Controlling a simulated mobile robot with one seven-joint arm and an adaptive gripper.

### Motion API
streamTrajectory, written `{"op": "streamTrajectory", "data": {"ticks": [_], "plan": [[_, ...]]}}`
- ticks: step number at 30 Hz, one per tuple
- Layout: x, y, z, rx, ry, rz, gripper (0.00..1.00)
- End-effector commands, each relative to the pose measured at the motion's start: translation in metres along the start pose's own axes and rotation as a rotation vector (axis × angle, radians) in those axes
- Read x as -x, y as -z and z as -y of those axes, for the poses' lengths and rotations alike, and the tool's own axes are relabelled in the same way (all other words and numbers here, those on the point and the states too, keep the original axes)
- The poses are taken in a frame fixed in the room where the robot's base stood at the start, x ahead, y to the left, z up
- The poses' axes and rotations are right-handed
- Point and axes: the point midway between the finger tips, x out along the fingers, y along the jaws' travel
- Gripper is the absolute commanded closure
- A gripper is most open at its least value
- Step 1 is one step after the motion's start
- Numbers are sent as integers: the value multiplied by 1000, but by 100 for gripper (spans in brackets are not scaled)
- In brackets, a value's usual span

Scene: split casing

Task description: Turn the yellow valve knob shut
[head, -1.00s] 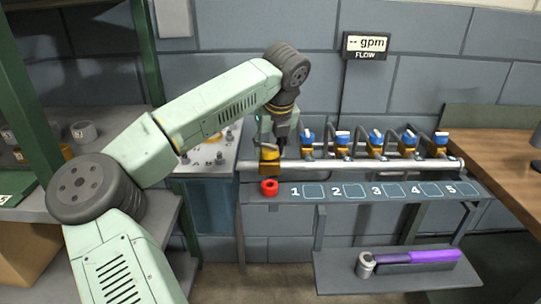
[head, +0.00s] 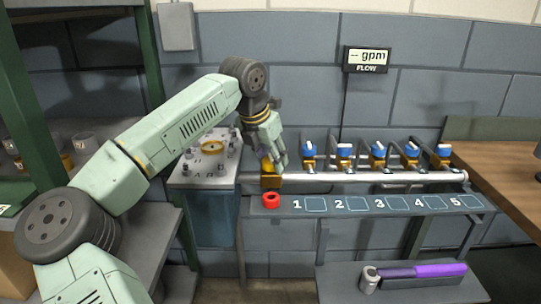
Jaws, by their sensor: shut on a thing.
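The yellow valve knob (head: 267,167) sits on a brass valve body (head: 270,182) at the left end of the silver pipe. Only a small part of the knob shows, because my gripper covers most of it. My gripper (head: 274,162) comes down from above and is shut on the knob. How far the knob is turned cannot be told.
Several brass valves with blue tops (head: 378,151) stand along the pipe to the right. A grey casing (head: 180,172) stands at left.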

Motion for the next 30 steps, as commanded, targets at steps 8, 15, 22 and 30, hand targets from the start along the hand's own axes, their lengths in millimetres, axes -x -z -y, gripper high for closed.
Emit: {"op": "streamTrajectory", "data": {"ticks": [8,15,22,30], "plan": [[1,-1,-1,-134,55,1,88],[0,0,-1,-185,76,1,88],[0,0,-1,-196,79,0,87],[0,0,-1,-195,79,0,57]]}}
